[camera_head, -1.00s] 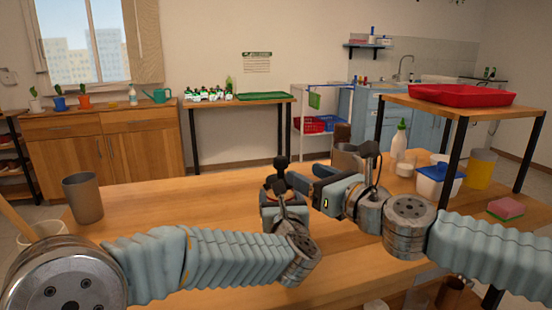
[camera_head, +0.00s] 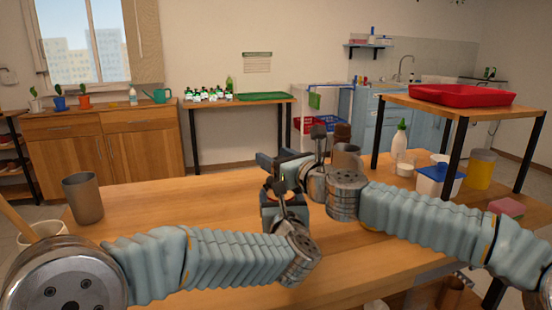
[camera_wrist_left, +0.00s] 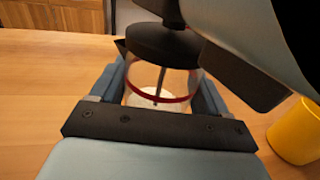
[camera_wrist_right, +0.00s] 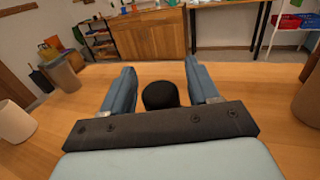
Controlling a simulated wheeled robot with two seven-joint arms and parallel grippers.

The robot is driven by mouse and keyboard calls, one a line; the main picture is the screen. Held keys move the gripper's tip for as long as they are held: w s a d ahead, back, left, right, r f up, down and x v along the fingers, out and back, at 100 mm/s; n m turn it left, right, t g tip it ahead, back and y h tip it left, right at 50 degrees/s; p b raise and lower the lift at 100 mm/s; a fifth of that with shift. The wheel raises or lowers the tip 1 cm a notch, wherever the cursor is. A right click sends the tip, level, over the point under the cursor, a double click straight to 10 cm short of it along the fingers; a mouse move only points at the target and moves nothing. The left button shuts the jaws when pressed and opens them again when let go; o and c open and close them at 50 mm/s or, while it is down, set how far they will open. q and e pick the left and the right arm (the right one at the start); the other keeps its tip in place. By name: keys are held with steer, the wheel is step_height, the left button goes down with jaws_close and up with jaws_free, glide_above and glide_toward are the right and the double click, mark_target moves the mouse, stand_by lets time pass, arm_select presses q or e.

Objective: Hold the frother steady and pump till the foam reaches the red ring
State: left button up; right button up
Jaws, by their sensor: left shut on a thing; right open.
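The frother is a clear glass jar with a red ring (camera_wrist_left: 160,97) around it, a black lid (camera_wrist_left: 165,42) and a thin rod inside. White liquid or foam (camera_wrist_left: 138,101) shows low in the jar and looks lower than the ring. My left gripper (camera_wrist_left: 160,78) is shut on the jar, one finger on each side. My right gripper (camera_wrist_right: 160,68) is open above the frother. The plunger's black knob (camera_wrist_right: 160,96) sits between its fingers, with gaps on both sides. In the head view, my right gripper (camera_head: 283,165) and the left hand hide most of the frother.
A grey cup (camera_head: 83,198) stands at the left of the table. A green-capped bottle (camera_head: 400,140), blue-lidded tub (camera_head: 438,178), yellow cup (camera_head: 481,168) and pink sponge (camera_head: 507,207) are at the right. The middle front is clear.

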steer(key=shift+w, duration=0.15)
steer(key=shift+c, duration=0.2)
jaws_close()
steer(key=shift+r, duration=1.7)
steer(key=shift+o, duration=0.2)
jaws_free()
steer(key=v, duration=1.2)
